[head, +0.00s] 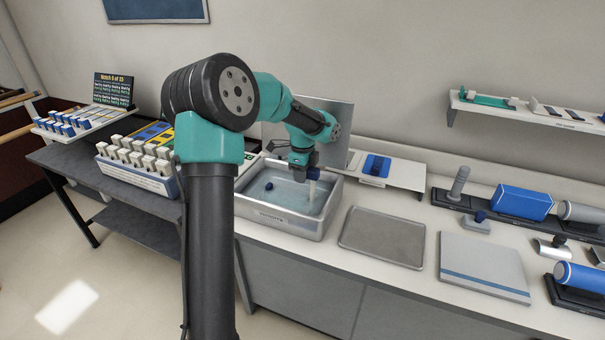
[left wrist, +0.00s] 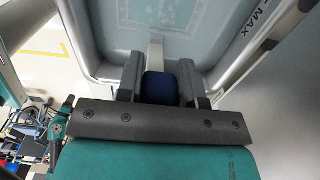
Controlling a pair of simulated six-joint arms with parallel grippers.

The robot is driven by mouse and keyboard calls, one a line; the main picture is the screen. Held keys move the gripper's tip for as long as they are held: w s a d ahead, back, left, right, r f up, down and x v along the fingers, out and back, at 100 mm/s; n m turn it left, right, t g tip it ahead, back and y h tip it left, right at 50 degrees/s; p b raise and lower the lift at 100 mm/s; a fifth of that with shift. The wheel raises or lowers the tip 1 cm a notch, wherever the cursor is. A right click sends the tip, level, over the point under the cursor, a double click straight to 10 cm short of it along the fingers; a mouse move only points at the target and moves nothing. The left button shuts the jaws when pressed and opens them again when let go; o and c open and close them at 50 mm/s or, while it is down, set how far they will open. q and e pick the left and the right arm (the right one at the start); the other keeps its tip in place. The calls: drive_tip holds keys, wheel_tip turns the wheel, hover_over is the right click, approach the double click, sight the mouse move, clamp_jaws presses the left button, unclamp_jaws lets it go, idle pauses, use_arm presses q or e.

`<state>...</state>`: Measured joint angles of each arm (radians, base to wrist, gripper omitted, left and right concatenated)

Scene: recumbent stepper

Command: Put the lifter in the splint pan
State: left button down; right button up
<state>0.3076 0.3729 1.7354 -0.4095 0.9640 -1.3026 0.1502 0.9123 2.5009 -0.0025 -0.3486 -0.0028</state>
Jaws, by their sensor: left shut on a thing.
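The splint pan (head: 285,228) is a metal basin of clear bluish water on the counter, left of centre. My left gripper (head: 303,163) is above its right rear part. It is shut on the lifter's dark blue grip (left wrist: 160,88). The lifter's pale narrow shaft (head: 312,195) hangs down inside the pan's walls and seems to reach the water; its lower end is hard to make out. In the left wrist view the pan's wall (left wrist: 240,60), marked MAX, lies beyond the fingers. My right gripper is not in view.
A small dark blue knob (head: 269,186) shows in the pan's left part. A grey upright panel (head: 335,120) stands behind the pan. A flat metal tray (head: 383,237) lies to its right, then a pale flat board (head: 483,264). A rack of white-topped pieces (head: 138,170) stands left.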

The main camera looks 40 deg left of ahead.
use_arm(q)
drive_tip(key=shift+f, duration=0.15)
drive_tip(key=c, duration=0.8)
unclamp_jaws()
wheel_tip(320, 180, up, 12)
drive_tip(key=shift+r, duration=0.2)
